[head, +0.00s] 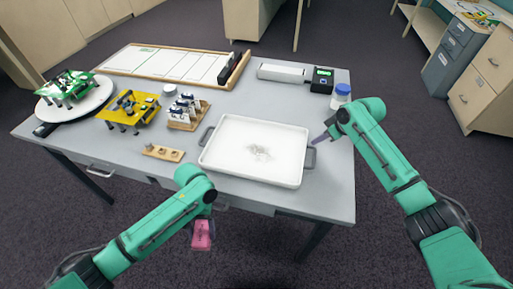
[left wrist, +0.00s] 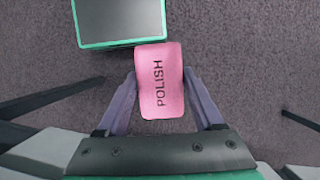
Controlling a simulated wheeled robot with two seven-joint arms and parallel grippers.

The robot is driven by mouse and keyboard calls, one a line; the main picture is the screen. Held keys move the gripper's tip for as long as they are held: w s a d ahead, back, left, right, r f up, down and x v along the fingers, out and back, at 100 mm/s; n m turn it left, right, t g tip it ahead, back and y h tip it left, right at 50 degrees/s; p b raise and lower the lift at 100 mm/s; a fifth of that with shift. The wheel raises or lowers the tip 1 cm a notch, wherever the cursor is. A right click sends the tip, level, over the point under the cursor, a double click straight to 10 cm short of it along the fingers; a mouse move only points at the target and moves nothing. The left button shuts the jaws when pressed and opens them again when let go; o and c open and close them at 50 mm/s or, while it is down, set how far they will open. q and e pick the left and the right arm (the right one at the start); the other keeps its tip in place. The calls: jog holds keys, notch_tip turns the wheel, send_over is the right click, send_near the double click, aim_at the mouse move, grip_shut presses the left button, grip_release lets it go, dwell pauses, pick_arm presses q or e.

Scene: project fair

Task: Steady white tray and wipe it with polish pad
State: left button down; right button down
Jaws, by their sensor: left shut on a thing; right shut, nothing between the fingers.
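The white tray (head: 233,164) lies on the grey table, with dark handles at its left and right ends and a greyish smudge (head: 259,152) near its middle. The pink polish pad (left wrist: 161,80), lettered "POLISH", is held between the fingers of my left gripper (left wrist: 160,95). In the head view the pad (head: 202,236) hangs in front of the table's front edge, apart from the tray. My right gripper (head: 321,138) is shut and empty beside the tray's right handle (head: 309,157); whether it touches the handle I cannot tell.

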pick_arm(q)
notch_tip(320, 180, up, 7)
jog(key=p, duration=0.6)
jog(key=shift+f, duration=0.25)
